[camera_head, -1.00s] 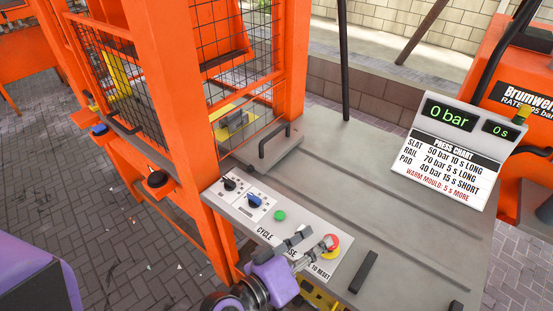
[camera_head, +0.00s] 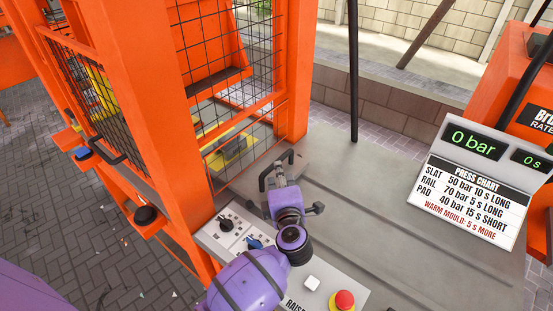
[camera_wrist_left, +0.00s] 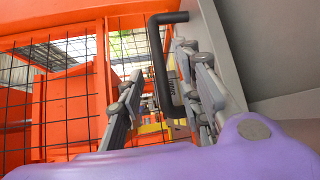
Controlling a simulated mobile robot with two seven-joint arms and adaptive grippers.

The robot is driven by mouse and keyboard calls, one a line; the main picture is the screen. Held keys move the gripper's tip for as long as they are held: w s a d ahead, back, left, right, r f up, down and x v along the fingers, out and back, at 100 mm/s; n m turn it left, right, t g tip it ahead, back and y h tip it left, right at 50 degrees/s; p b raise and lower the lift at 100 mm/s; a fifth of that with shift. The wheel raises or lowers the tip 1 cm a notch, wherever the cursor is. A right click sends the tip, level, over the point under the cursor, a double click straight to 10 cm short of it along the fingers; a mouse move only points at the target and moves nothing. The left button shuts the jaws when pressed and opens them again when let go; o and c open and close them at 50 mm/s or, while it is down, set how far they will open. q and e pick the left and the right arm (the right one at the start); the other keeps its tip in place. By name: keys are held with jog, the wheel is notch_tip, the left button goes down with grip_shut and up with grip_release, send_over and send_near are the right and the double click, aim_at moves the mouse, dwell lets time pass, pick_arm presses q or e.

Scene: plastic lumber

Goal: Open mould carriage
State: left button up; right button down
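The black U-shaped handle (camera_head: 264,176) of the mould carriage is at the press end of the grey table. In the left wrist view the handle (camera_wrist_left: 159,70) stands upright between the two fingers. My left gripper (camera_head: 279,172) is at the handle, its fingers open on either side of it. In the left wrist view the gripper (camera_wrist_left: 158,75) shows a gap between the left finger and the bar; I cannot tell whether the right finger touches. The carriage is mostly hidden behind my arm and the cage. My right gripper is not in view.
The orange press frame (camera_head: 298,75) and its mesh guard stand close left of the handle. The control panel has a red button (camera_head: 344,300) and knobs (camera_head: 226,224) below my arm. The display (camera_head: 472,142) reads 0 bar and 0 s.

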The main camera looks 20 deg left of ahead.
aim_at(277, 160)
pick_arm(q)
jog(key=x, duration=0.5)
jog(key=shift+w, duration=0.2)
jog(key=shift+w+a+f, duration=0.1)
jog(key=shift+w+a, duration=0.15)
jog(key=shift+w, duration=0.15)
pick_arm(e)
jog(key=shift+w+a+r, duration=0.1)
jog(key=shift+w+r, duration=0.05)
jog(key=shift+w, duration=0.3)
pick_arm(q)
jog(key=shift+c, duration=0.2)
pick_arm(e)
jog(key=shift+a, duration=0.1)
pick_arm(q)
grip_shut()
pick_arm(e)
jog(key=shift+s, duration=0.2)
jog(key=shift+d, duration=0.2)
